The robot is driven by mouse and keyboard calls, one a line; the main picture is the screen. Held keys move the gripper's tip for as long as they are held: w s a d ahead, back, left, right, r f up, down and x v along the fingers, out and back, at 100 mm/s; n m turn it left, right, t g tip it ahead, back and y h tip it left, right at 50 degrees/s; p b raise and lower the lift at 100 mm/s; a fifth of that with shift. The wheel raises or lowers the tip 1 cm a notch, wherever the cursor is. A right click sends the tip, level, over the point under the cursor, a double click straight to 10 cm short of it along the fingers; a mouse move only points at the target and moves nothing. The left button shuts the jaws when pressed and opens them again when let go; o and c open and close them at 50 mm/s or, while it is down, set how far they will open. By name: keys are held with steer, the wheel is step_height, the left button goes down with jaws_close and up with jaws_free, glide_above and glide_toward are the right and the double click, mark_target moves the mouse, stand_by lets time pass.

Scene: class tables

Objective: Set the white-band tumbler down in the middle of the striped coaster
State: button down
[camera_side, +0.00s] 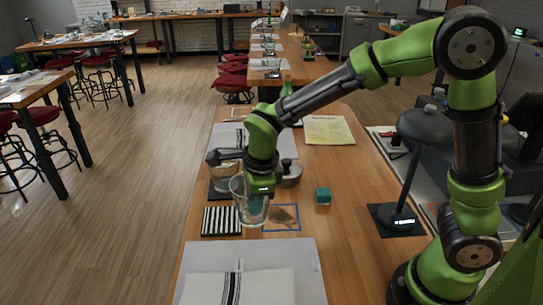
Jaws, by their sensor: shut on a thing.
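The clear glass tumbler (250,210) is in my gripper (262,190), which is shut on it. The tumbler is tilted a little, and its lower part appears in front of the coaster's right edge. A white band on it is hard to make out. The striped coaster (221,221), black and white, lies flat on the wooden table to the left of the tumbler. I cannot tell how high the tumbler is above the table.
Another glass (222,178) stands behind the coaster. A striped cloth (238,287) lies in front. A dark lamp (403,221) stands at right.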

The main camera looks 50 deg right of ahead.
steer(key=shift+w+a+f, duration=0.45)
steer(key=shift+w+f, duration=0.25)
steer(key=shift+w, duration=0.8)
steer(key=shift+w+a+f, duration=0.45)
steer(key=shift+w+f, duration=0.3)
steer(key=shift+w, duration=0.8)
steer(key=shift+w+a+f, duration=0.45)
steer(key=shift+w+f, duration=0.25)
steer(key=shift+w, duration=0.8)
steer(key=shift+f, duration=0.15)
steer(key=c, duration=1.2)
jaws_free()
